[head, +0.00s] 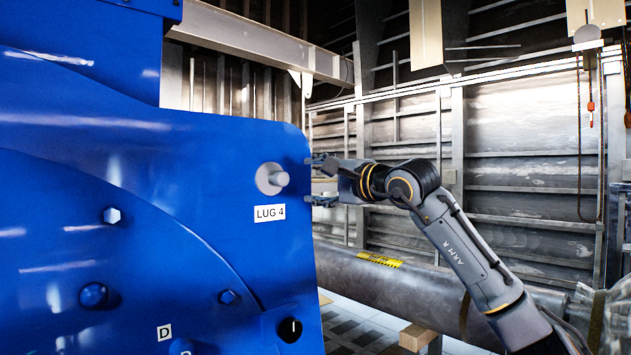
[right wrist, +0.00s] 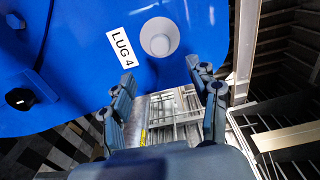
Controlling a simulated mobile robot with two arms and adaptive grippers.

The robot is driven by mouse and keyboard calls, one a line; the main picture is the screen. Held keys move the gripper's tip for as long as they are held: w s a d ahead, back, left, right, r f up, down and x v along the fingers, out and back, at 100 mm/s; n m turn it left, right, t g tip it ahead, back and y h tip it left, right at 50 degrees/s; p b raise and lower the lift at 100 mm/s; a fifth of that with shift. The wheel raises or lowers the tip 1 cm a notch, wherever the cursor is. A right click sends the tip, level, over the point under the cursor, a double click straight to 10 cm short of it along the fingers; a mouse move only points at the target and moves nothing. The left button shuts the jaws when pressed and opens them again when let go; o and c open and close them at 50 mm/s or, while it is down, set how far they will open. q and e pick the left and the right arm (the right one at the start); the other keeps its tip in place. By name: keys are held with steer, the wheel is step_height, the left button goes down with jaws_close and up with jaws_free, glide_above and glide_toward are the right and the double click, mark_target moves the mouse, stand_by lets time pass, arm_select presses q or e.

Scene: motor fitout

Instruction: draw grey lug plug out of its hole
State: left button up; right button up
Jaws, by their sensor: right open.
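The grey lug plug (head: 272,178) sits in its hole in the blue motor housing (head: 220,160), just above the LUG 4 label (head: 269,212). Its round end stands out from the blue face. The plug also shows in the right wrist view (right wrist: 160,38), past the fingertips. My right gripper (head: 315,180) is open and empty, to the right of the plug at about its height, by the edge of the blue housing. In the right wrist view the fingers (right wrist: 160,72) are spread apart and the plug lies beyond the gap between them. My left gripper is out of view.
A large grey pipe (head: 400,285) with a yellow label runs behind my right arm. A metal beam (head: 260,40) crosses above.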

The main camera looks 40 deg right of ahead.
mark_target(284, 178)
steer(key=w+p, duration=0.2)
steer(key=w, duration=0.1)
steer(key=w+p, duration=0.2)
steer(key=w, duration=0.2)
steer(key=w+a+p, duration=0.1)
steer(key=w+p, duration=0.1)
steer(key=w, duration=0.2)
steer(key=shift+r, duration=0.15)
steer(key=shift+w+f+p, duration=0.2)
steer(key=shift+w+p, duration=0.45)
steer(key=shift+w, duration=0.05)
steer(key=shift+c, duration=0.5)
jaws_close()
steer(key=shift+s, duration=0.1)
